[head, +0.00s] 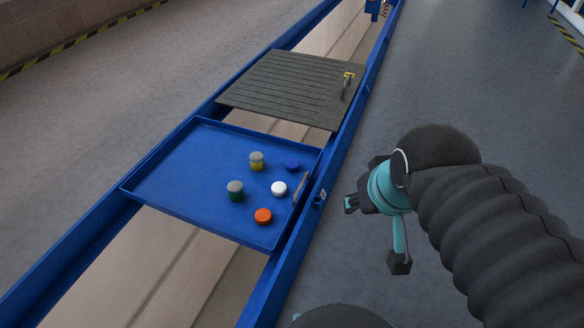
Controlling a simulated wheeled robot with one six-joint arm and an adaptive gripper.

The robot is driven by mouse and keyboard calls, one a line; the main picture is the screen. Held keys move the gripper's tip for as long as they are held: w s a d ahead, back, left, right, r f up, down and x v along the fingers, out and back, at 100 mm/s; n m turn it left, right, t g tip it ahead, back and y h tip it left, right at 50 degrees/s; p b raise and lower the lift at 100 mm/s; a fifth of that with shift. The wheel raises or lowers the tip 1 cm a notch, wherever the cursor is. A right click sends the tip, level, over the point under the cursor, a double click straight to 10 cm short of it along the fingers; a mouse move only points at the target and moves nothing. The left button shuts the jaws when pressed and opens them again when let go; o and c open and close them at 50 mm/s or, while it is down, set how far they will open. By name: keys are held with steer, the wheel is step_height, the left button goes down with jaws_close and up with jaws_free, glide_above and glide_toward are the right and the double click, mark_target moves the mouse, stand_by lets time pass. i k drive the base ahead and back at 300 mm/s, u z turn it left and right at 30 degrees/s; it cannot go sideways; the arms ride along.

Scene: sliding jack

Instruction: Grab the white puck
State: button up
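The white puck (279,188) sits on the blue sliding tray (165,179), toward its right side. An orange puck (263,216) lies below it in the picture and a blue puck (293,166) lies above it to the right. My gripper (372,232) is in the air to the right of the tray, apart from the puck. One finger points left toward the rail and the other points down. The fingers are spread wide with nothing between them.
A green puck with a grey top (235,191) and a yellow one with a grey top (257,161) stand near the white puck. The tray has a raised rim and a handle (300,189). A slatted grey platform (290,88) lies behind. Blue rails (341,143) flank the pit.

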mark_target(279, 189)
steer(key=z, duration=1.5)
steer(key=i, duration=1.8)
steer(key=u, duration=4.1)
steer(key=i, duration=0.5)
steer(key=u, duration=0.05)
